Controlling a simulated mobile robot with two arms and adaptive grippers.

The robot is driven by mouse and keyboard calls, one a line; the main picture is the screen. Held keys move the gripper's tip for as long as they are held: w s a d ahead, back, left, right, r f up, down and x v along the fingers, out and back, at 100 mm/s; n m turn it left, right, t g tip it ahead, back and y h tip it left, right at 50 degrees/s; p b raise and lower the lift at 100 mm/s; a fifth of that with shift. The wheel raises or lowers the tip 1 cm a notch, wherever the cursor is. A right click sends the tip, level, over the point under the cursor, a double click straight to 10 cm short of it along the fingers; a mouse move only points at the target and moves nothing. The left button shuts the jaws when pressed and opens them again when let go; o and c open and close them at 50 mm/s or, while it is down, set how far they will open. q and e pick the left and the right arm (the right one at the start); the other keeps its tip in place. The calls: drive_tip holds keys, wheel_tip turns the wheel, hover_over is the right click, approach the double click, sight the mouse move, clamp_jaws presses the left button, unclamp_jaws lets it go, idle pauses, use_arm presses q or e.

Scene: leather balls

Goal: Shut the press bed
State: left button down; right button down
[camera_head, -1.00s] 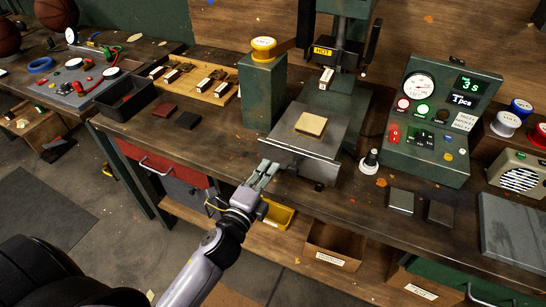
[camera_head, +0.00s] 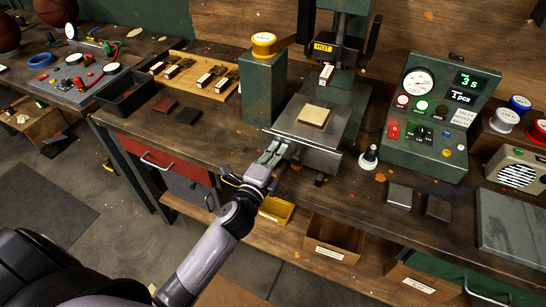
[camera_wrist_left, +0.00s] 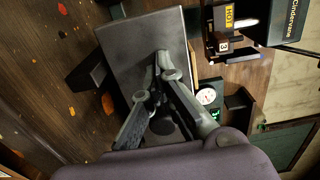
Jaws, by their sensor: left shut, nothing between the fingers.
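The press bed (camera_head: 332,136) is a grey metal slide with a broad front plate, standing out toward me from under the green press (camera_head: 340,100). A tan square piece (camera_head: 313,116) lies on it. My left gripper (camera_head: 277,148) is shut and empty, its fingertips at the left part of the bed's front plate. They seem to touch it, but exact contact is hard to tell. In the left wrist view, the grey front plate (camera_wrist_left: 130,50) fills the middle behind the closed fingertips (camera_wrist_left: 163,62). My right gripper is not in view.
A green post with a yellow roll (camera_head: 264,45) stands left of the bed. A yellow bin (camera_head: 276,209) and a cardboard box (camera_head: 333,238) sit on the shelf below.

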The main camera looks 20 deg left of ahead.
sight(301, 111)
use_arm(q)
drive_tip(key=w+b, duration=0.1)
drive_tip(key=w, duration=0.4)
drive_tip(key=w+b, duration=0.1)
drive_tip(key=w, duration=0.5)
drive_tip(key=w+b, duration=0.1)
drive_tip(key=w, duration=0.4)
drive_tip(key=shift+w+d+f+b, duration=0.15)
drive_tip(key=shift+d+b, duration=0.15)
drive_tip(key=shift+b, duration=0.05)
drive_tip(key=shift+w, duration=0.6)
drive_tip(key=shift+r, duration=0.35)
drive_tip(key=shift+r, duration=0.15)
